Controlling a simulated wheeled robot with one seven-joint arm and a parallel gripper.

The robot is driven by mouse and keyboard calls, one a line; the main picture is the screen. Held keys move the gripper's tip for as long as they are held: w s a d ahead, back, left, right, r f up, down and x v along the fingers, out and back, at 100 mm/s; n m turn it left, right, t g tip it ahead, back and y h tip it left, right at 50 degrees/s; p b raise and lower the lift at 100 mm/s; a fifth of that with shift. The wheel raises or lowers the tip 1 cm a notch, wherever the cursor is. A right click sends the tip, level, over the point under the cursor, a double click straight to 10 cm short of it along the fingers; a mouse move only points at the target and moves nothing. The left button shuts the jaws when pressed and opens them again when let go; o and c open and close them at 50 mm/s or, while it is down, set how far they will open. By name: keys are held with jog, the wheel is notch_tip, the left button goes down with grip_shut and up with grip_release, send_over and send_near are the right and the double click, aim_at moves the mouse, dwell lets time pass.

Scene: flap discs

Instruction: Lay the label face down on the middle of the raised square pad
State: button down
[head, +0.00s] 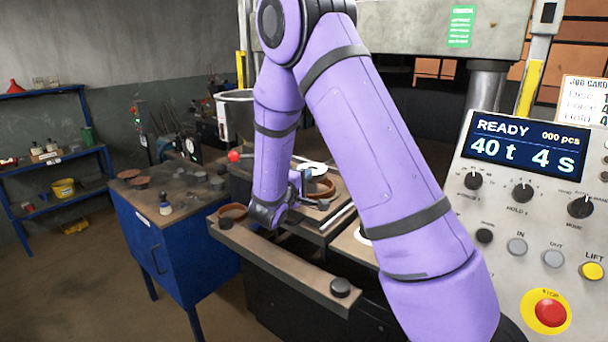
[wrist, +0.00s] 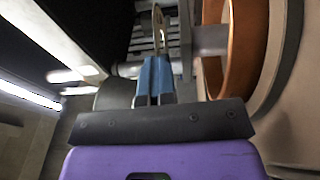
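My gripper (head: 307,180) reaches in over the press table at the middle of the head view. In the wrist view its blue fingers (wrist: 156,75) are close together on a thin pale disc seen nearly edge-on, which I take to be the label (wrist: 158,28). In the head view the label (head: 312,168) shows as a flat white disc at the fingertips, above a brown ring. Which face is down I cannot tell. The raised square pad is not clearly visible; my arm hides part of the table.
The brown ring (head: 322,188) stands close beside the fingers; it shows large and orange in the wrist view (wrist: 236,50). Another ring (head: 233,211) lies by the rail (head: 285,268). A blue bench (head: 170,240) stands left, a control panel (head: 530,200) right.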

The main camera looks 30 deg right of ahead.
jog(key=shift+f, duration=0.6)
dwell(1.4)
jog(key=c, duration=1.8)
grip_release()
jog(key=shift+o, duration=1.1)
jog(key=shift+s+f, duration=0.15)
jog(key=shift+f, duration=0.05)
jog(key=shift+s+a+f, duration=0.1)
jog(key=shift+s+a, duration=0.15)
jog(key=shift+a, duration=0.3)
jog(key=shift+a, duration=0.2)
jog(key=shift+s, duration=0.1)
jog(key=shift+v, duration=0.9)
